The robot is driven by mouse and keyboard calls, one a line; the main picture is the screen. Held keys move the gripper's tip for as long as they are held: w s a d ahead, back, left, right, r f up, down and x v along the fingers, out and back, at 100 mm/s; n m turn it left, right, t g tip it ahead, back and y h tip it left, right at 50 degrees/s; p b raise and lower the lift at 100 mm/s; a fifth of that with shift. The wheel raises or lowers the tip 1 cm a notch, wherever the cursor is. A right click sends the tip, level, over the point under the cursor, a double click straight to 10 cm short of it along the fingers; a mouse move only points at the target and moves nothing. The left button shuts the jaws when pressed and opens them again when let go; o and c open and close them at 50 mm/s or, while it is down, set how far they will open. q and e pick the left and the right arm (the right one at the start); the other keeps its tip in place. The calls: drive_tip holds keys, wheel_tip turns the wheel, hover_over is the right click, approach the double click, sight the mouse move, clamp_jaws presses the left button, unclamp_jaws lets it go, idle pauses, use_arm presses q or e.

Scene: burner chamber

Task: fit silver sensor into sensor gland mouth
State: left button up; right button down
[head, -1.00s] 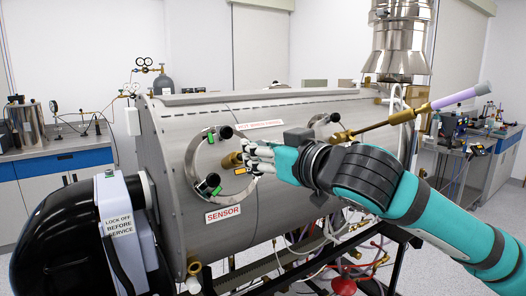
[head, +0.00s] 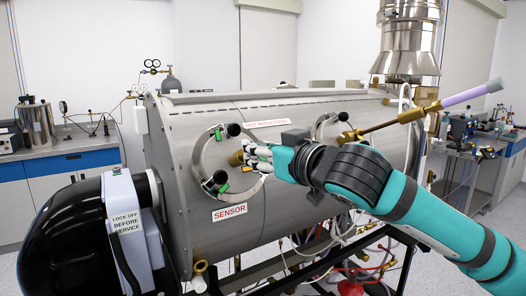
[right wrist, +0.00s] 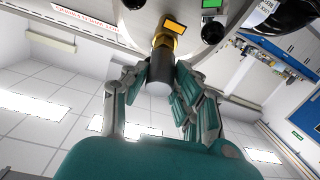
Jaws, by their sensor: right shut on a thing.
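My right gripper (head: 254,157) is at the front of the steel chamber (head: 285,185), close to the brass sensor gland (head: 236,158), inside a round flange above the red SENSOR label (head: 229,212). In the right wrist view its fingers close around the silver sensor (right wrist: 159,76), a short grey cylinder. The sensor is in line with the brass gland (right wrist: 164,42) and its far end meets or nearly meets it. I cannot tell how deep it sits, as the mouth is hidden. Fingers hide the sensor in the head view. My left gripper is not in view.
Black knobs (head: 233,129) and green tags ring the flange, with an orange tag (right wrist: 174,26) by the gland. A brass rod with a purple handle (head: 460,97) juts out to the right above my arm. A black housing with a lock-off box (head: 128,222) stands front left.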

drive_tip(key=shift+w+a+f, duration=0.1)
drive_tip(key=shift+w+a, duration=0.05)
drive_tip(key=shift+w, duration=0.05)
drive_tip(key=c, duration=1)
unclamp_jaws()
